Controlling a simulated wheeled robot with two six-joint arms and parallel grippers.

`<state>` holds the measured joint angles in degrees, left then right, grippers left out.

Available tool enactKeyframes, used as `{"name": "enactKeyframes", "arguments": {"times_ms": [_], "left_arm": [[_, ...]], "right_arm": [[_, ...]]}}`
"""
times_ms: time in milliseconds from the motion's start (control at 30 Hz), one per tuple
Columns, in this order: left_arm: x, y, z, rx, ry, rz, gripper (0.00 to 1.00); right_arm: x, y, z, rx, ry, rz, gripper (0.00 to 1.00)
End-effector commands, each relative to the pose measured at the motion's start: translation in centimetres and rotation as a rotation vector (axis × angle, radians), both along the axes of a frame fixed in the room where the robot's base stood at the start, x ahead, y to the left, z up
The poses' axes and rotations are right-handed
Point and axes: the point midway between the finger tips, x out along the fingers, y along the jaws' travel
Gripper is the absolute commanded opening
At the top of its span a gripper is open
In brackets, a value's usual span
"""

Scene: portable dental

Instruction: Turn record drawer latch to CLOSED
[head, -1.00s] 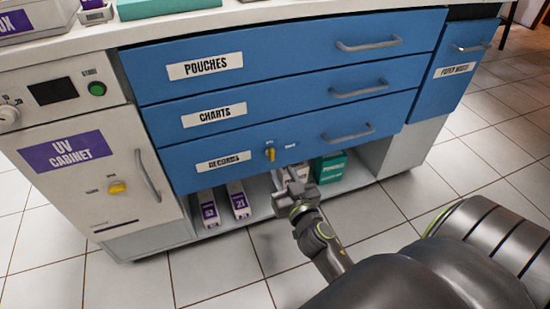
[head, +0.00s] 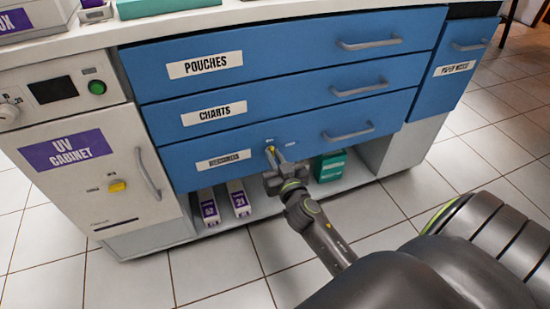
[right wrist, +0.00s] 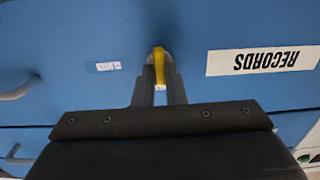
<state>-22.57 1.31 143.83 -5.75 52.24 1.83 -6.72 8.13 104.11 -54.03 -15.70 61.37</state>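The record drawer latch is a small yellow knob (head: 270,150) on the lowest blue drawer, right of its RECORDS label (head: 223,160). In the right wrist view the yellow latch (right wrist: 159,65) stands almost straight up and down, between my right fingers. My right gripper (head: 276,161) is at the drawer front, fingers pointing at it, one on each side of the latch. A narrow gap shows between the fingers (right wrist: 161,92); whether they touch the knob is hard to tell. A small white label (right wrist: 108,66) beside the latch is unreadable. My left gripper is not in view.
CHARTS (head: 300,108) and POUCHES (head: 290,57) drawers are above. The RECORDS drawer handle (head: 347,132) is right of the latch. Slim boxes (head: 238,198) and a green box (head: 330,165) stand on the shelf below. The UV cabinet (head: 95,185) is at left.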

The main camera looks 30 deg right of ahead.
Motion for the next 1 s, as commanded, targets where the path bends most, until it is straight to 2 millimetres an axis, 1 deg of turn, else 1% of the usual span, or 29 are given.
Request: {"name": "enactKeyframes", "arguments": {"times_ms": [267,467,667,1000], "left_arm": [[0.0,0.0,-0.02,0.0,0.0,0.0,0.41],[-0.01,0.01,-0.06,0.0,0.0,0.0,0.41],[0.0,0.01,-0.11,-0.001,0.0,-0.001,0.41],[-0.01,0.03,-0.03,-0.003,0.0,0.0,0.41]], "right_arm": [[-0.03,0.02,-0.01,-0.006,0.001,0.0,0.0],[-0.02,0.05,-0.03,-0.056,0.014,0.0,0.0],[-0.01,0.09,-0.05,-0.178,0.044,0.0,0.0],[0.02,0.22,-0.05,-0.485,0.117,0.0,0.0]]}}
